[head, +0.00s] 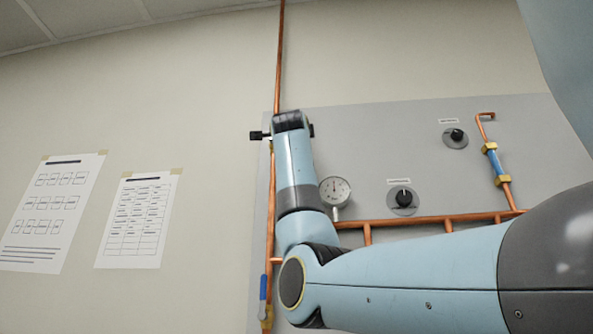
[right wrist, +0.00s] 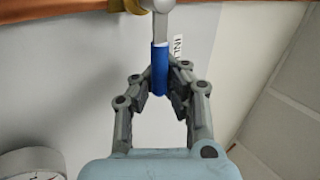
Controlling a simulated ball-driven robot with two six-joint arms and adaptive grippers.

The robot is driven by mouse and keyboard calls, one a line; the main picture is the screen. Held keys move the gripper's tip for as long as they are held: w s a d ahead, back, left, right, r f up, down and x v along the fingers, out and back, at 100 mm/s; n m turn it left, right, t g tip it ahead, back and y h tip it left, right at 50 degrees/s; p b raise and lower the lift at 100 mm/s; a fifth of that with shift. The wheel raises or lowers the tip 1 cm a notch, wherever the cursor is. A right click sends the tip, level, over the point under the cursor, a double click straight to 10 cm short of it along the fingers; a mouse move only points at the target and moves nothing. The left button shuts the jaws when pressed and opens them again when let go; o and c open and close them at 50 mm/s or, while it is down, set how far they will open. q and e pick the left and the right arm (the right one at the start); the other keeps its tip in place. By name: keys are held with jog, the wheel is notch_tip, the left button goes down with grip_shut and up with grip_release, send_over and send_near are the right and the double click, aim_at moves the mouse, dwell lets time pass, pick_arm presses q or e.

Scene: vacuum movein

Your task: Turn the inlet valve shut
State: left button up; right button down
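The inlet valve shows in the right wrist view as a blue handle (right wrist: 160,68) hanging from a grey stem, below a brass fitting (right wrist: 130,5) on a copper pipe. A label starting "INL" is beside it, partly hidden. My right gripper (right wrist: 161,92) is open, with one finger on each side of the handle's lower part and a small gap visible. In the head view my right wrist covers this handle, and only dark parts show on either side of it. My left gripper is not in view.
A pressure gauge (head: 335,190) is close right of my right arm. Two black knobs (head: 404,198) (head: 456,135) and a blue-handled valve (head: 495,162) are on the grey panel (head: 370,135). Another blue handle (head: 263,287) is lower left. Papers (head: 139,220) hang on the wall.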

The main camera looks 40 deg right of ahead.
jog(key=shift+w+f+m+g+h, duration=0.15)
jog(key=shift+f+m+g+h, duration=0.2)
jog(key=shift+m+g, duration=0.25)
jog(key=shift+f, duration=0.15)
jog(key=c, duration=1.5)
grip_release()
jog(key=shift+s+a+r, duration=0.15)
jog(key=shift+s+r, duration=0.05)
jog(key=shift+s, duration=0.1)
jog(key=shift+o, duration=0.9)
jog(key=shift+w, duration=0.1)
jog(key=v, duration=1.2)
jog(key=shift+f, duration=0.1)
